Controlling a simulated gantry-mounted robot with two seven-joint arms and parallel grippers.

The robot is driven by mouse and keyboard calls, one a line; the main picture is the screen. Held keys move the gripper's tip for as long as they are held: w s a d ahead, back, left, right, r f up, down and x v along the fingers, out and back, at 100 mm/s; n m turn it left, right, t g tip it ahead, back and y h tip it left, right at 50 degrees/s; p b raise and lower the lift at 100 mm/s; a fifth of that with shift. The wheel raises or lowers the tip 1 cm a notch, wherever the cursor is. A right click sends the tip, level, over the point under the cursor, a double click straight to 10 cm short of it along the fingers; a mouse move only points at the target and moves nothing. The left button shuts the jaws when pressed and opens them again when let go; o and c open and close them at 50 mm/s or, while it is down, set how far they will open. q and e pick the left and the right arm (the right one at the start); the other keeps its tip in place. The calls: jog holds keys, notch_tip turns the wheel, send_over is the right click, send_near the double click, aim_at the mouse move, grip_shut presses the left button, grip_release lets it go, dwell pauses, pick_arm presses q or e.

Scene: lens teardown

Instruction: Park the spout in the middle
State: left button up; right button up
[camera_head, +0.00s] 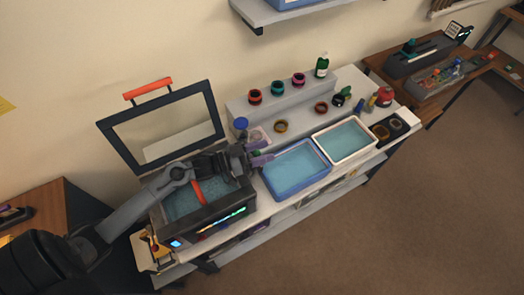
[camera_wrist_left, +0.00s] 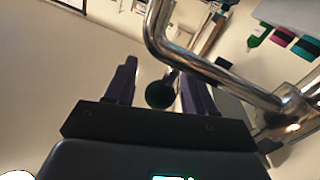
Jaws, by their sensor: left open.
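The chrome spout (camera_wrist_left: 225,82) shows large in the left wrist view as a bent shiny tube, running from the top centre to the right edge. A dark round knob (camera_wrist_left: 160,93) on a short chrome stem sits between the purple fingers of my left gripper (camera_wrist_left: 157,78). The fingers stand apart on either side of it, and I cannot tell whether they touch it. In the head view my left gripper (camera_head: 262,158) is at the left end of the blue-rimmed basin (camera_head: 307,187). I cannot make out the spout there. My right gripper is not in view.
A white-rimmed basin (camera_head: 371,153) stands right of the blue one. An open-lidded tank (camera_head: 220,223) lies under my left arm. The lid (camera_head: 165,127) stands upright.

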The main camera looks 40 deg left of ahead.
pick_arm(q)
jog(key=shift+s, duration=0.1)
jog(key=b+v, duration=0.1)
jog(key=v, duration=0.9)
jog(key=shift+s+a, duration=0.25)
jog(key=shift+s+a, duration=0.1)
